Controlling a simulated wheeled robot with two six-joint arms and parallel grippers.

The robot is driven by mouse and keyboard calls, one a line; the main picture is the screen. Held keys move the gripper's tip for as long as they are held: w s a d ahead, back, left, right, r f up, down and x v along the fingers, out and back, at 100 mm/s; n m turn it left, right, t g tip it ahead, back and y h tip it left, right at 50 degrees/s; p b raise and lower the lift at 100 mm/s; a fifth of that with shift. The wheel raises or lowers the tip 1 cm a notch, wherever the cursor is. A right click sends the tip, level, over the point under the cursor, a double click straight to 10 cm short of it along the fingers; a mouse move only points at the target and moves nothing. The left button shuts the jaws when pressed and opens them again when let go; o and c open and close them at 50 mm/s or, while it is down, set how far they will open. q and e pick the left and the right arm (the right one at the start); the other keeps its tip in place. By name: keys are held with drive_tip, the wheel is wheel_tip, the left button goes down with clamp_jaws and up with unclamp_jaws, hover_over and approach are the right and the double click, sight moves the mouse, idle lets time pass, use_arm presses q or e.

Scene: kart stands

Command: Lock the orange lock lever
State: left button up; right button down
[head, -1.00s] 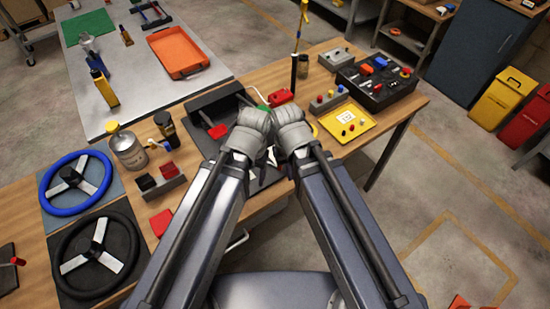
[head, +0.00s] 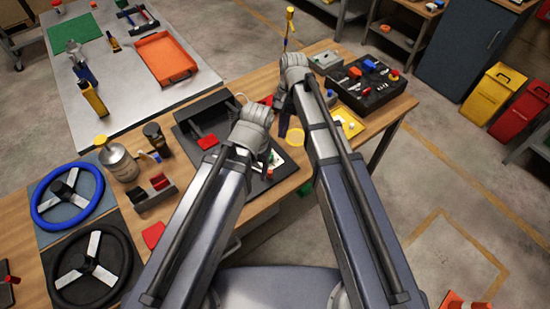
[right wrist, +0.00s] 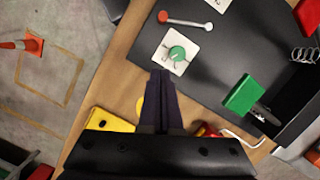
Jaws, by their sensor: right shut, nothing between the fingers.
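In the head view the right gripper (head: 283,130) points down by the panel's right side.
A black box with coloured controls (head: 372,84) and a yellow panel (head: 347,122) stand to the right. A metal can (head: 118,160) and two steering wheels, one blue (head: 66,192), are on the left. A green block (right wrist: 240,95) stands on the panel.

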use_arm(q)
drive_tip(key=shift+f, duration=0.1)
use_arm(e)
drive_tip(key=shift+f, duration=0.15)
use_arm(q)
wheel_tip(320, 180, down, 9)
drive_tip(key=b, duration=0.9)
drive_tip(key=shift+f+b, duration=0.2)
drive_tip(key=shift+b, duration=0.15)
use_arm(e)
drive_tip(key=x, duration=0.9)
drive_tip(key=shift+f, duration=0.3)
drive_tip(key=s, duration=0.1)
drive_tip(key=s+a, duration=0.1)
drive_tip(key=s, duration=0.1)
drive_tip(key=shift+s+a, duration=0.1)
drive_tip(key=shift+a, duration=0.2)
drive_tip(key=shift+s+a, duration=0.2)
drive_tip(key=shift+s, duration=0.15)
use_arm(q)
drive_tip(key=shift+s, duration=0.1)
use_arm(e)
drive_tip(key=shift+w, duration=0.15)
